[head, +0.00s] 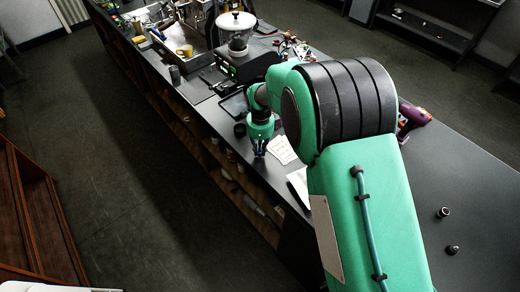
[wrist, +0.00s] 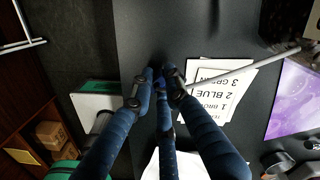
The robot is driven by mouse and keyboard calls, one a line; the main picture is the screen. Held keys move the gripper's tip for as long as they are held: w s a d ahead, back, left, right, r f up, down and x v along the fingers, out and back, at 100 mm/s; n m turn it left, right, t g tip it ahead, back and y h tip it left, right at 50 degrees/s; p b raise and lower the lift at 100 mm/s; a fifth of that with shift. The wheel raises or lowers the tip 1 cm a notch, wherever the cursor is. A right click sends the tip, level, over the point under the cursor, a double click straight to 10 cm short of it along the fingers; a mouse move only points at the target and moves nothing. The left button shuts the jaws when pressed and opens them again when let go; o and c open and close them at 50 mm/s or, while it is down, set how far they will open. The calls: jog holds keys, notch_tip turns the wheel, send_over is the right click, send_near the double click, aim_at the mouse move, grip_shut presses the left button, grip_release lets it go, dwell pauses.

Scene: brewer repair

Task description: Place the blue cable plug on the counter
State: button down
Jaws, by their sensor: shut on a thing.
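My gripper (wrist: 160,92) points down over the dark counter (wrist: 160,35) in the wrist view, close to the counter's edge. Its fingers are closed in around a small dark blue piece, the blue cable plug (wrist: 159,84), which is mostly hidden between the fingertips. I cannot tell whether the plug touches the counter. In the head view my gripper (head: 259,151) is at the near edge of the counter (head: 465,180), left of some white paper; the plug is too small to make out there.
Printed white sheets (wrist: 222,92) lie right of the fingers, with a pale thin rod or cable (wrist: 245,68) across them. A purple sheet (wrist: 296,98) lies farther right. A grinder (head: 236,32) stands behind my gripper. Two small dark parts (head: 443,212) lie on the clear right counter.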

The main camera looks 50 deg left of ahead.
aim_at(260, 151)
jog(key=shift+f, duration=0.15)
jog(key=c, duration=1.7)
grip_release()
notch_tip(260, 151, up, 12)
jog(key=shift+d+r+p, duration=0.1)
jog(key=shift+r+p, duration=0.05)
jog(key=shift+p, duration=0.2)
